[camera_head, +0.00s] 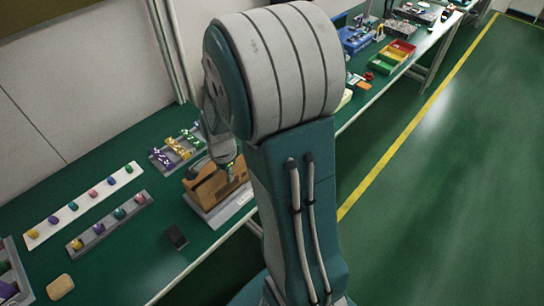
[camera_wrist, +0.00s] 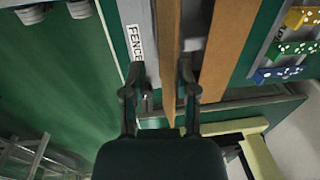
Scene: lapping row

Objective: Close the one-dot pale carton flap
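A brown carton (camera_head: 207,188) stands on a grey base on the green bench, partly hidden behind my arm. My gripper (camera_head: 229,172) is over the carton's right part. In the wrist view my gripper (camera_wrist: 158,72) is open, its two fingers well apart. A narrow brown carton panel (camera_wrist: 168,45) lies between the fingers' lines, with a wider brown panel (camera_wrist: 228,45) right of it and a dark gap between. The right fingertip overlaps that gap; contact cannot be told. A pale yellowish piece (camera_wrist: 258,158) shows at lower right. I cannot make out a one-dot mark.
A grey strip labelled FENCE (camera_wrist: 136,42) runs beside the carton. Dotted coloured blocks (camera_wrist: 278,73) sit at its right. A dark block (camera_head: 176,237) lies in front of the carton; a white strip (camera_head: 85,205) with coloured pieces lies left. The bench front left of the carton has free room.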

